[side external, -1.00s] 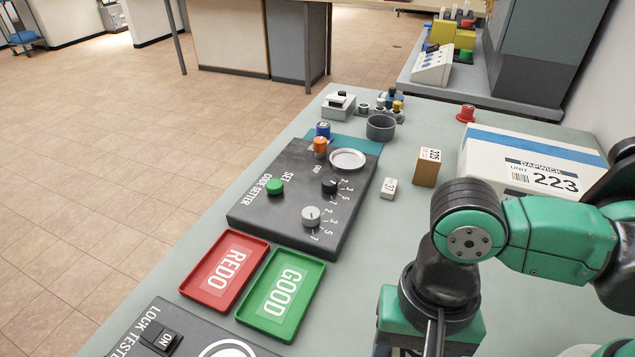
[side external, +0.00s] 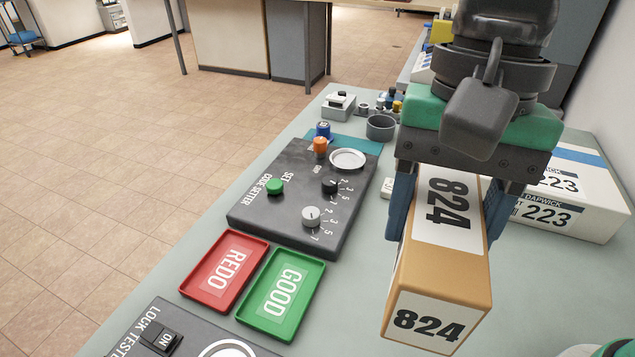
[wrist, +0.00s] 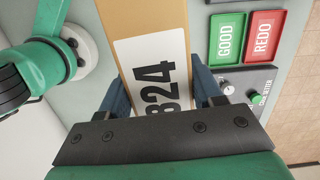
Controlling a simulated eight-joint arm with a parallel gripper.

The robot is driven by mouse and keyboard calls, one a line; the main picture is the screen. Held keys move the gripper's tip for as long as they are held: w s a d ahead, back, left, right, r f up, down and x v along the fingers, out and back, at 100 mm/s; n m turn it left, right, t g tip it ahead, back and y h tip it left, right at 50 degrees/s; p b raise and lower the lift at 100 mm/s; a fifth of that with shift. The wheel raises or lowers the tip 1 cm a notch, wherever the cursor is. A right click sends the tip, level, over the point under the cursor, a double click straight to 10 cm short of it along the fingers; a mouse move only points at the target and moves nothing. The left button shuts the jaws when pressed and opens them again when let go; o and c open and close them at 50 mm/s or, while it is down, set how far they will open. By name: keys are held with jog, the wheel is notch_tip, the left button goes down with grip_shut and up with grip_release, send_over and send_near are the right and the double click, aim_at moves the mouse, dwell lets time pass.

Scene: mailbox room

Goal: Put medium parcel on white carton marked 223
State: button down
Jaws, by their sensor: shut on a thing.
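My gripper (side external: 448,205) is shut on a brown parcel (side external: 440,270) with white labels reading 824. One blue-grey finger lies on each side of it. The parcel hangs above the table in front of the white carton, and it also fills the upper middle of the wrist view (wrist: 160,55). The white carton (side external: 585,205) marked 223 stands on the table at the right, partly hidden behind my gripper. Its top has a blue stripe, and the visible part of the top is bare.
A black code setter panel (side external: 290,215) with knobs lies left of the parcel. A red REDO tray (side external: 215,292) and a green GOOD tray (side external: 260,318) lie in front of it. A grey round cup (side external: 380,128) stands behind. The smaller 225 box is now hidden.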

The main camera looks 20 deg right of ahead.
jog(key=w+d+m+t, duration=0.2)
jog(key=w+d+m, duration=0.9)
jog(key=w+d, duration=0.75)
jog(key=s+d+f+m, duration=0.1)
jog(key=d+f+m, duration=0.1)
jog(key=d, duration=0.6)
jog(key=s+d+f+m, duration=0.1)
jog(key=d+f+m, duration=0.2)
jog(key=d, duration=0.5)
jog(key=s+d+f+m, duration=0.1)
jog(key=d+f+m, duration=0.1)
jog(key=d, duration=0.6)
jog(key=shift+s+d+f+m+t, duration=0.2)
jog(key=shift+s+f+m+t, duration=0.05)
jog(key=shift+s+m+t, duration=0.1)
jog(key=shift+f, duration=2.3)
jog(key=shift+f, duration=0.1)
jog(key=shift+c, duration=0.7)
grip_release()
